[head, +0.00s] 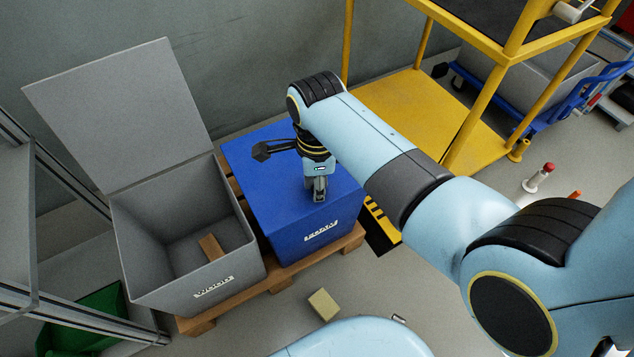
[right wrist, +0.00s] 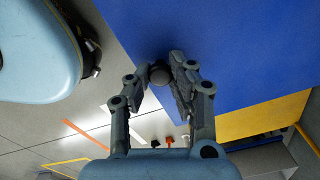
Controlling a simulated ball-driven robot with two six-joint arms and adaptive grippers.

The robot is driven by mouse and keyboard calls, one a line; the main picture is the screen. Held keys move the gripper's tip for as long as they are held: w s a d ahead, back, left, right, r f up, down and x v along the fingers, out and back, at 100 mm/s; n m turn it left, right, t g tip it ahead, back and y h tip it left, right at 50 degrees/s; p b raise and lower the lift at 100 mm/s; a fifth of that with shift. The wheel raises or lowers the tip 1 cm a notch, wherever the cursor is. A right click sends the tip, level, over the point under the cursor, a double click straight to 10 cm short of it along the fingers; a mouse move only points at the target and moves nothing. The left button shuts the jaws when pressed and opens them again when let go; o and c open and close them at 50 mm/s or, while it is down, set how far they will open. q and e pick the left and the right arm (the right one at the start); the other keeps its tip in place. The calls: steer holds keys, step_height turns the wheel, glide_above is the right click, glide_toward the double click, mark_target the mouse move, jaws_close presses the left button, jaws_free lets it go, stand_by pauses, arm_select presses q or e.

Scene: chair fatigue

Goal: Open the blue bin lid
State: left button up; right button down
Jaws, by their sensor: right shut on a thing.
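The blue bin (head: 313,240) stands on a wooden pallet, with white lettering on its front. Its flat blue lid (head: 262,190) lies closed on top; the lid also fills much of the right wrist view (right wrist: 230,40). My right gripper (head: 320,196) is at the lid's front edge, pointing down. In the right wrist view, my right gripper (right wrist: 165,78) is shut on a small dark round knob (right wrist: 159,74) at the lid's edge. In the head view the gripper hides this knob. My left gripper is not in view.
A grey bin (head: 190,300) labelled WOOD stands open to the left, its lid (head: 125,115) raised, a wood piece (head: 211,247) inside. The pallet (head: 352,240) carries both bins. A yellow platform frame (head: 400,95) stands behind right. A small block (head: 323,304) lies on the floor.

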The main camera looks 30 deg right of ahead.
mark_target(301, 171)
steer(key=shift+r, duration=0.15)
steer(key=shift+g, duration=0.9)
steer(key=r+p, duration=0.1)
steer(key=r, duration=0.1)
steer(key=w+r+p, duration=0.1)
steer(key=r+p, duration=0.1)
steer(key=shift+w, duration=0.15)
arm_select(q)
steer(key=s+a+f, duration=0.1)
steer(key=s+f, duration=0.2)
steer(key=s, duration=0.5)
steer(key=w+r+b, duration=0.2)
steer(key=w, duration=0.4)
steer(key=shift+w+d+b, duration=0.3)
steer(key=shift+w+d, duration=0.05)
arm_select(e)
steer(key=w+r+g, duration=0.5)
steer(key=r, duration=0.3)
steer(key=shift+w+a, duration=0.15)
steer(key=shift+w, duration=0.1)
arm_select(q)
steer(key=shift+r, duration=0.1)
arm_select(e)
steer(key=shift+r, duration=0.1)
steer(key=c, duration=1.1)
jaws_free()
steer(key=shift+c, duration=0.2)
steer(key=v, duration=0.7)
steer(key=shift+w, duration=0.25)
